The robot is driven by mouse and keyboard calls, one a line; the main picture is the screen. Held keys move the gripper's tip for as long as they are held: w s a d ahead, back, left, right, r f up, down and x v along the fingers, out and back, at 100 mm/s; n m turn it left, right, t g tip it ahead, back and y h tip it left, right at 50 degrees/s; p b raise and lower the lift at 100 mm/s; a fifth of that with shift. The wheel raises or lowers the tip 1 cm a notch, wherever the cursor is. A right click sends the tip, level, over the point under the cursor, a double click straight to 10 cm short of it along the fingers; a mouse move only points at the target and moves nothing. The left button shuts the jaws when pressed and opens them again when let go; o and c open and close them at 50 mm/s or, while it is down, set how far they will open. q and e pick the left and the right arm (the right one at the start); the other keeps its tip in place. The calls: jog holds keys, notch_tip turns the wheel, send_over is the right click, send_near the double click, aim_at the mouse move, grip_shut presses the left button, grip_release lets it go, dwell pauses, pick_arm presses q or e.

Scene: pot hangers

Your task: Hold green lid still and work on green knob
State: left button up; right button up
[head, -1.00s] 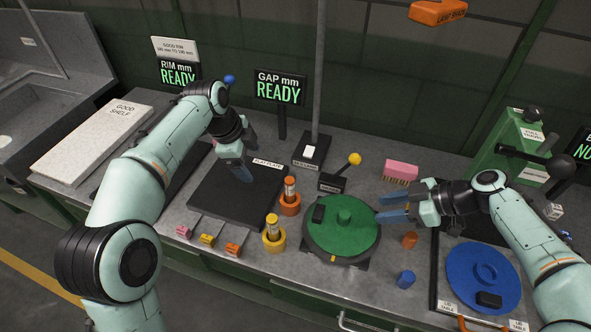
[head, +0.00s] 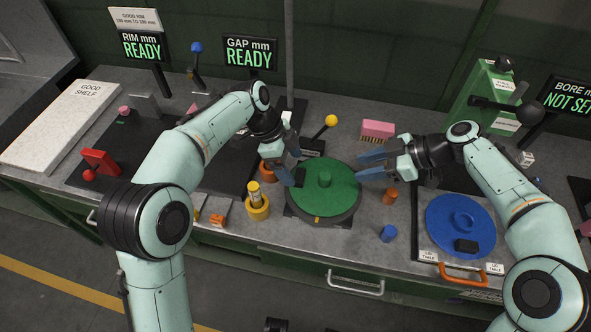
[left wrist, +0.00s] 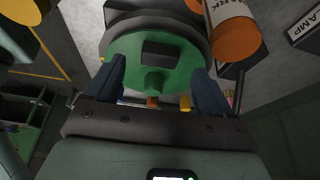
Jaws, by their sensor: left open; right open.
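The green lid (head: 340,201) lies flat on a dark round stand in the middle of the table. My left gripper (head: 292,172) is open at the lid's left edge. In the left wrist view its blue fingers (left wrist: 157,85) stand apart, with the green lid (left wrist: 125,55) and the knob (left wrist: 154,83) showing between and beyond them. My right gripper (head: 360,165) is open and empty just right of the lid, its fingers pointing toward the knob.
A blue lid (head: 458,222) lies further right.

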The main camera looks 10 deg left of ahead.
pick_arm(q)
jog(key=shift+x, duration=2)
grip_shut()
pick_arm(e)
jog(key=o, duration=0.3)
jog(key=r+m+g+h, duration=0.1)
jog(key=m+h, duration=0.8)
send_over(325, 176)
jog(key=d, duration=0.1)
jog(key=shift+r, duration=0.15)
jog(key=shift+a+r+m+t+h, duration=0.45)
jog(key=shift+r+m+h, duration=0.2)
jog(key=shift+m, duration=0.55)
jog(key=shift+f, duration=4.45)
